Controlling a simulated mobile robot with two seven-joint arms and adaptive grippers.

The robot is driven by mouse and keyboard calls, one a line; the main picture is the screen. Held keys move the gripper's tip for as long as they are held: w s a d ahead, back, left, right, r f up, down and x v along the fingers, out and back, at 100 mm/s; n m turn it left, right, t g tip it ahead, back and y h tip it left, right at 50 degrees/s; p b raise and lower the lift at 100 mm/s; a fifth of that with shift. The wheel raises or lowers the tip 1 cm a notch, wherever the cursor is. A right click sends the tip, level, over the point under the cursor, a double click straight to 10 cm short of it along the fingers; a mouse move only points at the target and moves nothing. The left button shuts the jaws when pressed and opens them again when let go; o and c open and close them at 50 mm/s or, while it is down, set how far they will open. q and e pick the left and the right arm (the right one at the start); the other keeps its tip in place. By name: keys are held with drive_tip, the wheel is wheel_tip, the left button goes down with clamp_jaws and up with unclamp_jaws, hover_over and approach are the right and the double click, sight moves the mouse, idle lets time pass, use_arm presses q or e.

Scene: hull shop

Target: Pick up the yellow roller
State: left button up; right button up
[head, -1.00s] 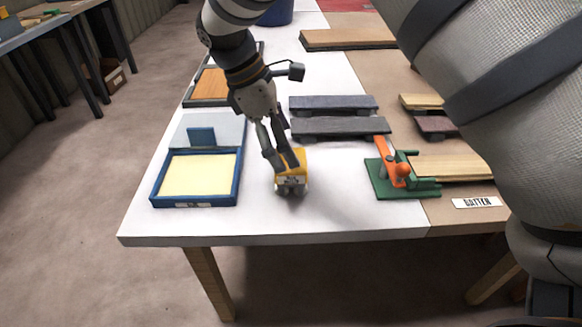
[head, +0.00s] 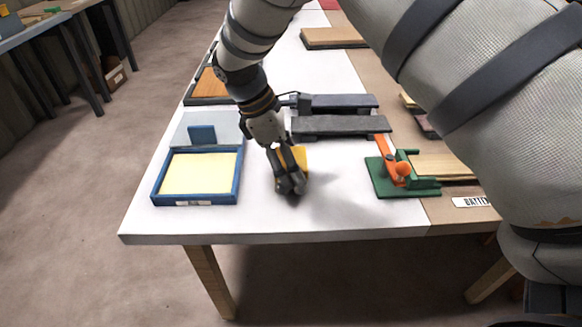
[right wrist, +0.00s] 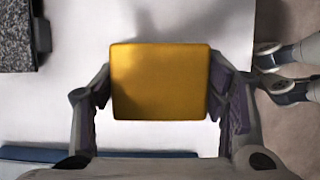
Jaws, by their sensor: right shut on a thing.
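The yellow roller (head: 301,156) is on the white table top (head: 270,222), near its front edge. In the head view it is partly hidden behind my right gripper (head: 291,184). In the right wrist view the yellow roller (right wrist: 160,82) shows as a yellow block between the two fingers of my right gripper (right wrist: 159,95), which press on its left and right sides. My right gripper is shut on it. I cannot tell whether the roller is lifted off the table. My left gripper is not in view.
A blue tray (head: 155,190) with a pale yellow inside lies left of the roller. Dark grey planks (head: 340,126) lie behind it. A green fixture with an orange lever (head: 385,185) stands to the right. White table between them is clear.

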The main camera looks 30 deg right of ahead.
sight(296, 157)
wheel_tip(296, 157, up, 3)
drive_tip(key=shift+w+r, duration=0.1)
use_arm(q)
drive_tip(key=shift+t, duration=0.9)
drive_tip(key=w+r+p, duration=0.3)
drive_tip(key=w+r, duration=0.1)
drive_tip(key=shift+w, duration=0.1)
use_arm(e)
drive_tip(key=s+a+r, duration=0.8)
drive_tip(key=s+r, duration=0.2)
drive_tip(key=s, duration=0.1)
drive_tip(key=shift+a, duration=0.4)
drive_tip(key=shift+f, duration=0.1)
